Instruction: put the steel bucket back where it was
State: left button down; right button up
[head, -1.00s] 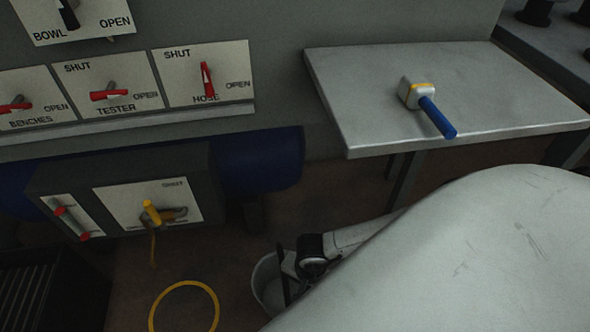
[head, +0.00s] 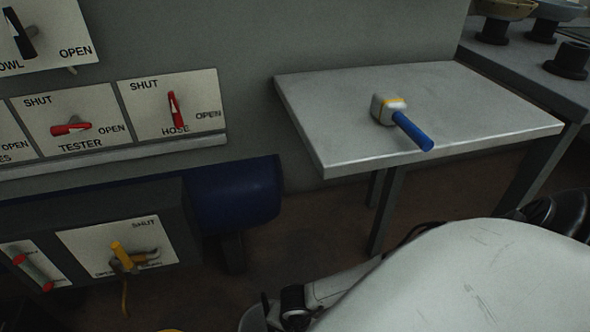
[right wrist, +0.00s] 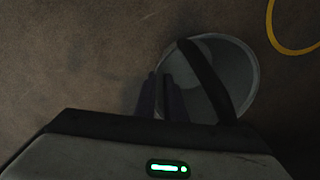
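The steel bucket (right wrist: 240,62) is a pale round pail with a wide dark handle (right wrist: 207,80) across its mouth, seen from above in the right wrist view. In the head view only a sliver of its rim (head: 253,319) shows at the bottom edge, beside my right arm. My right gripper's fingers (right wrist: 165,97) are close together at the left side of the bucket, next to the handle. A dark piece shows between them, and I cannot tell whether they grip the handle. My left gripper is not in view.
A wall panel with red levers (head: 72,129) and a low box with a yellow lever (head: 121,256) stand at left.

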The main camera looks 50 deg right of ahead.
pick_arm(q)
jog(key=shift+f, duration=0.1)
pick_arm(e)
jog(key=shift+o, duration=0.9)
